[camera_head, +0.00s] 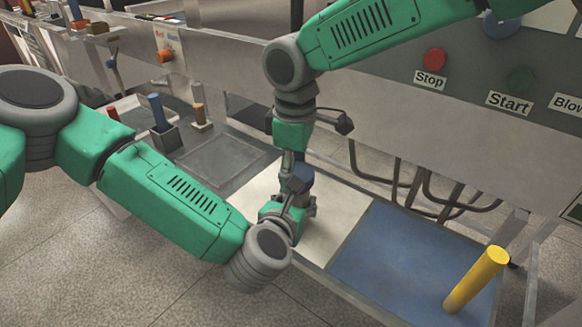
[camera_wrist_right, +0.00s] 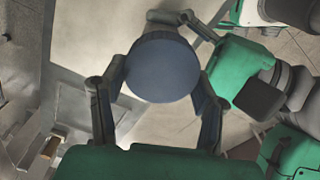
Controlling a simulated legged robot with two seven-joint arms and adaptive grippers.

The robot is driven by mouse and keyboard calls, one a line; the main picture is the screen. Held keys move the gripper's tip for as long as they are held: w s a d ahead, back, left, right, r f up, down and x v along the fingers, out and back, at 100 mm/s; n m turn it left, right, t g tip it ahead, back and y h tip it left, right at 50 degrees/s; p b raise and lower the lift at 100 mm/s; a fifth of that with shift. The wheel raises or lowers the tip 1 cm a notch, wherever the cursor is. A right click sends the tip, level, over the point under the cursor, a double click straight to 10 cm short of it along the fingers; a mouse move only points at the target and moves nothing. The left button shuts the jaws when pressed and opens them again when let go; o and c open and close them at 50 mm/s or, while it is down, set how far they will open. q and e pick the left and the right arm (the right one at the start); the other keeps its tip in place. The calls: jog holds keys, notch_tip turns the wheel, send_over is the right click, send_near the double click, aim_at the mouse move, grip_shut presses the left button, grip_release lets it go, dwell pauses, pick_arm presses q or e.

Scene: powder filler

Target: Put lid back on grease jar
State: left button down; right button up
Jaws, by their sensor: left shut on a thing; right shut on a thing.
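A dark blue round lid (camera_wrist_right: 162,68) fills the space between the fingers of my right gripper (camera_wrist_right: 160,80) in the right wrist view. In the head view, my right gripper (camera_head: 296,168) reaches down from above, with the dark blue lid (camera_head: 303,178) at its tips. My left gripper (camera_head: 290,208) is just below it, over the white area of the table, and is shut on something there. That is likely the grease jar, but the fingers and the lid hide it. Lid and held thing are very close; I cannot tell whether they touch.
A yellow cylinder (camera_head: 477,280) stands on the blue area (camera_head: 395,255) at right. The white area (camera_head: 345,215) is bare around the grippers. A blue-handled holder (camera_head: 160,125) and a red-topped piece (camera_head: 113,114) stand at left. The machine panel (camera_head: 465,110) rises behind.

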aim_at(296, 205)
jog(key=shift+d, duration=0.1)
jog(key=shift+f, duration=0.1)
jog(key=shift+a+f, duration=0.25)
jog(key=shift+f, duration=0.55)
jog(key=shift+d+f, duration=0.1)
jog(key=shift+f, duration=0.45)
jog(key=m, duration=0.4)
jog(key=shift+w+m, duration=0.15)
jog(key=shift+m, duration=0.25)
jog(key=m, duration=0.5)
jog(key=shift+w, duration=0.1)
jog(key=o, duration=0.9)
jog(key=shift+d, duration=0.1)
